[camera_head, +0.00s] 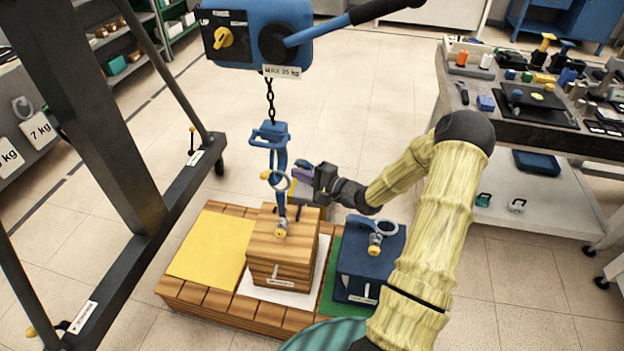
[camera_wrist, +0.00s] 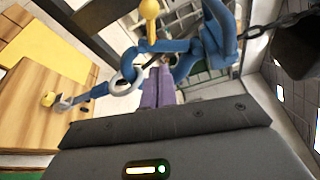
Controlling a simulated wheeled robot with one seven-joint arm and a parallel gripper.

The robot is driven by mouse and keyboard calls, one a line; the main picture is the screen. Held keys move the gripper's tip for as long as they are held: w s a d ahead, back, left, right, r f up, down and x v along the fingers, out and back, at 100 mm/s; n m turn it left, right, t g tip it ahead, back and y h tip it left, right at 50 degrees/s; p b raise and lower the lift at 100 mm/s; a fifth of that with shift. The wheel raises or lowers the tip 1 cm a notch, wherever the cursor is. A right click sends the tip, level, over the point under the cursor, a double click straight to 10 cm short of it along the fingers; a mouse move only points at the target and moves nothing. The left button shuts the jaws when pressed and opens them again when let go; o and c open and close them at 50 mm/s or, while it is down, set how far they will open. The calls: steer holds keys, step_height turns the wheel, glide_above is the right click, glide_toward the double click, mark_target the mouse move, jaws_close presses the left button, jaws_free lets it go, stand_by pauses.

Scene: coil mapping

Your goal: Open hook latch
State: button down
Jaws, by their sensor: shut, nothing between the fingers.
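The blue hook (camera_head: 281,158) hangs on a chain from the hoist above the wooden block (camera_head: 283,249). Its blue body also shows in the wrist view (camera_wrist: 212,42). A yellow knob (camera_wrist: 150,10) stands up beside the hook, seemingly on its latch. A pale ring (camera_wrist: 131,70) sits around the lower part of the hook and joins a blue strap with a yellow end (camera_head: 280,229) on the wooden block. My gripper (camera_head: 293,176) is shut and empty, its purple fingertips (camera_wrist: 158,78) right at the hook and ring. Whether they touch cannot be told.
The wooden block stands on a white patch of a slatted pallet, between a yellow patch (camera_head: 212,247) and a green one. A dark blue block (camera_head: 370,259) with its own ring stands at right. The dark hoist frame (camera_head: 105,130) is at left; a cluttered bench (camera_head: 540,125) is at right.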

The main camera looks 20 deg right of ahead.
mark_target(269, 172)
steer(key=a, duration=0.2)
steer(key=w+a, duration=0.1)
steer(key=a, duration=0.2)
steer(key=shift+w+a+r, duration=0.15)
steer(key=shift+a+r, duration=0.1)
steer(key=shift+a, duration=0.1)
steer(key=shift+a+r+m+p, duration=0.2)
steer(key=shift+r+m+p, duration=0.15)
steer(key=shift+p, duration=0.75)
steer(key=shift+d, duration=0.1)
steer(key=shift+s+r+m+p, duration=0.2)
steer(key=shift+m+p, duration=0.05)
steer(key=shift+p, duration=0.35)
